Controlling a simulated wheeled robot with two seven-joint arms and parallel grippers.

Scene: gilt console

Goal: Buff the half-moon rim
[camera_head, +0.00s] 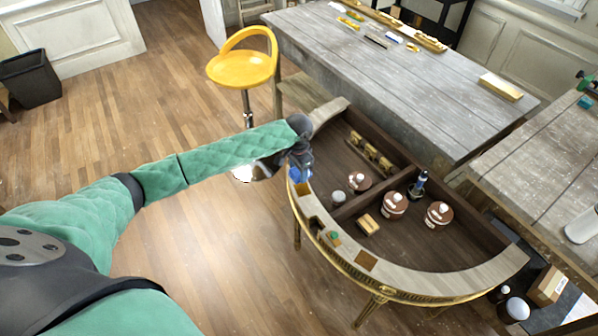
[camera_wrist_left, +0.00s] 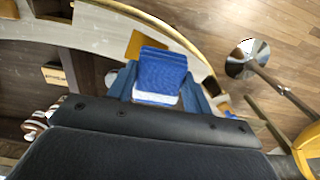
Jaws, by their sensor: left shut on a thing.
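The half-moon console (camera_head: 440,281) has a pale curved wooden rim with a gilt edge, around a dark, divided inside. In the left wrist view the pale rim (camera_wrist_left: 88,25) curves past with its gilt edge. My left gripper (camera_head: 299,168) is at the left end part of the rim. It is shut on a blue pad (camera_wrist_left: 163,68) with a white layer, which also shows in the head view (camera_head: 300,175). The pad is over or on the rim; I cannot tell whether it touches. My right gripper is out of view.
Brown-and-white pots (camera_head: 394,205), a dark blue bottle (camera_head: 418,186) and a wooden block (camera_head: 368,224) stand inside the console. Small tan squares (camera_head: 366,260) lie on the rim. A yellow stool (camera_head: 243,67) stands behind my arm. A grey workbench (camera_head: 400,75) is beyond.

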